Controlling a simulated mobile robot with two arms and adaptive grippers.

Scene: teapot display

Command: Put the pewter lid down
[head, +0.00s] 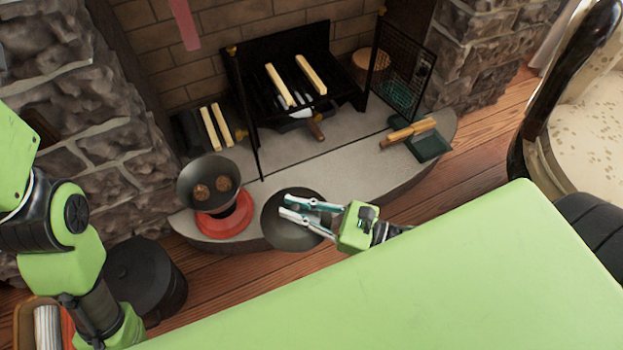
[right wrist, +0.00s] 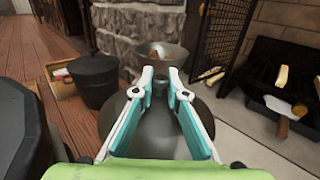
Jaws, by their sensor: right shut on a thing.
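The pewter lid (head: 274,226) is a round, dark grey disc at the front edge of the stone hearth in the head view. My right gripper (head: 283,206) is shut on it from the right, with its fingers across the lid's top. In the right wrist view, the lid (right wrist: 156,142) spreads out under and between the fingers (right wrist: 162,76). The part of the lid held between the fingers is hidden. I cannot tell whether the lid touches the hearth. My left arm shows at the left of the head view, but its gripper does not.
A dark bowl (head: 185,178) with two brown lumps stands on a red base (head: 232,226), left of the lid. A black lidded pot (head: 150,285) stands on the floor. The middle of the hearth (head: 330,170) is clear.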

